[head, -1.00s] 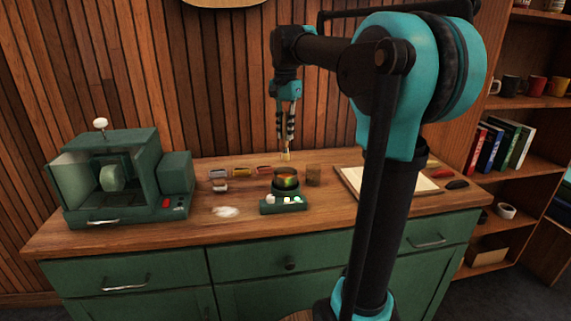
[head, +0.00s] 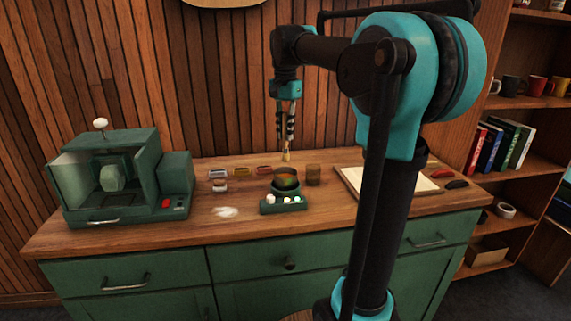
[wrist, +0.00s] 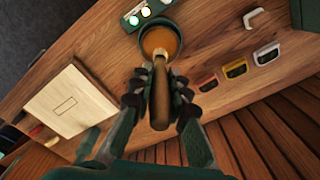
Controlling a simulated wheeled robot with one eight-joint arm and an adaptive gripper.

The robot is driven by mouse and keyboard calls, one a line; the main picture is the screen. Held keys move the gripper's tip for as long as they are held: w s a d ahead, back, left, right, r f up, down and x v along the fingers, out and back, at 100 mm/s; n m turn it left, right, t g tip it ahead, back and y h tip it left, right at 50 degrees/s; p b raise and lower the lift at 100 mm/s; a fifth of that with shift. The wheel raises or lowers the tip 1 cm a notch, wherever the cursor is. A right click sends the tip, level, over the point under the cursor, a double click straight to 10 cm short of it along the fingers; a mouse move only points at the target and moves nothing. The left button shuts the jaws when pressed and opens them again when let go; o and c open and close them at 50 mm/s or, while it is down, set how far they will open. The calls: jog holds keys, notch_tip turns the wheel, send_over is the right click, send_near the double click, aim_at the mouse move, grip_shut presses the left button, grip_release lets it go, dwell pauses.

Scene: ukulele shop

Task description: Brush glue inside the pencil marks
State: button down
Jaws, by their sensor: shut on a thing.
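My gripper (head: 286,134) is shut on a brush (wrist: 160,95) and holds it upright above the bench, bristles down. The brush tip (head: 286,156) shows in the head view just above the glue pot (head: 286,180). In the wrist view the brush end overlaps the pot's opening, where amber glue (wrist: 160,38) shows. I cannot tell whether the bristles touch the glue. A pale wooden board (wrist: 70,100) lies on the bench, with a small pencilled rectangle (wrist: 66,107) on it. In the head view my arm hides part of this board (head: 350,183).
The pot stands on a green base with lit buttons (head: 284,206). Small coloured clips (head: 240,171) lie behind. A green machine (head: 115,185) fills the left end. A white patch (head: 226,212) lies on the bench (head: 150,237).

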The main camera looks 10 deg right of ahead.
aim_at(286, 147)
jog(key=shift+r, duration=0.1)
jog(key=shift+r, duration=1.95)
